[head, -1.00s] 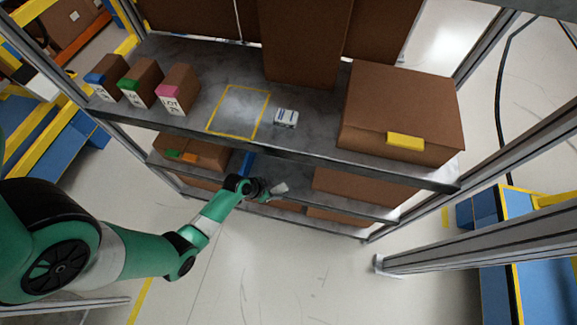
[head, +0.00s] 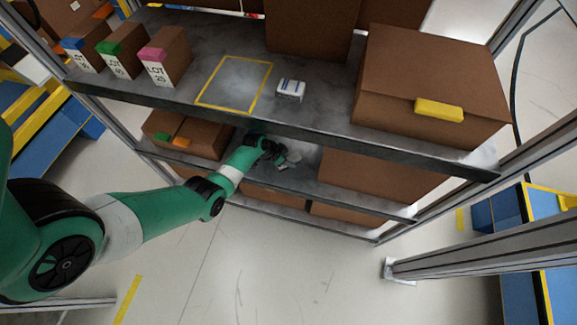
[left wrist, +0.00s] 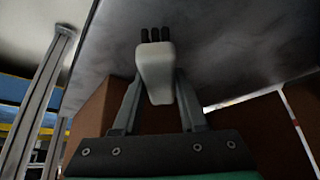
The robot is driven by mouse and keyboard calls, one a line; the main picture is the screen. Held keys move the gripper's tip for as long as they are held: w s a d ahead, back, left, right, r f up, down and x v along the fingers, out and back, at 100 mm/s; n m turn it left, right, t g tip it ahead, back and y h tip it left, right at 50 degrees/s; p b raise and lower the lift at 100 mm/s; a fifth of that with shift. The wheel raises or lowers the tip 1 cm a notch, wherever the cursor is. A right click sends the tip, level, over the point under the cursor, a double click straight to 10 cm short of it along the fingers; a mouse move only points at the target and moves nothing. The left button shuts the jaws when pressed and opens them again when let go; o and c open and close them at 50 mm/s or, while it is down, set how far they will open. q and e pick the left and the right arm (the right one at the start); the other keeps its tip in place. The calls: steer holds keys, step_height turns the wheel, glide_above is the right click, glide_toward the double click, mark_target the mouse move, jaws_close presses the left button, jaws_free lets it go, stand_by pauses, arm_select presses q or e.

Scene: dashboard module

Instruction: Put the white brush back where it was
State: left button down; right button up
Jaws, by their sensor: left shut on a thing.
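The white brush (left wrist: 155,72) shows in the left wrist view, with its pale body between my fingers and dark tufts at its far end. My left gripper (left wrist: 158,92) is shut on it. In the head view my left gripper (head: 285,160) is at the middle shelf (head: 335,193), under the top shelf's front edge. The brush is too small there to make out clearly. My right gripper is not in view.
The top shelf (head: 215,115) holds a yellow-outlined square (head: 235,83), a small white packet (head: 291,90), lot boxes (head: 166,55) and a large carton (head: 430,85). Cartons stand left (head: 188,132) and right (head: 380,175) on the middle shelf. The top shelf's underside (left wrist: 225,45) is close above the brush.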

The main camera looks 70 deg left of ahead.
arm_select(q)
steer(key=f+b, duration=0.1)
steer(key=f, duration=0.1)
steer(key=f+b, duration=0.1)
steer(key=f, duration=0.1)
steer(key=shift+w+a+b, duration=0.1)
steer(key=shift+a+b, duration=0.1)
steer(key=shift+b, duration=0.1)
steer(key=shift+r, duration=0.2)
steer(key=shift+f, duration=0.15)
steer(key=c, duration=0.9)
jaws_free()
steer(key=o, duration=0.5)
steer(key=shift+c, duration=0.2)
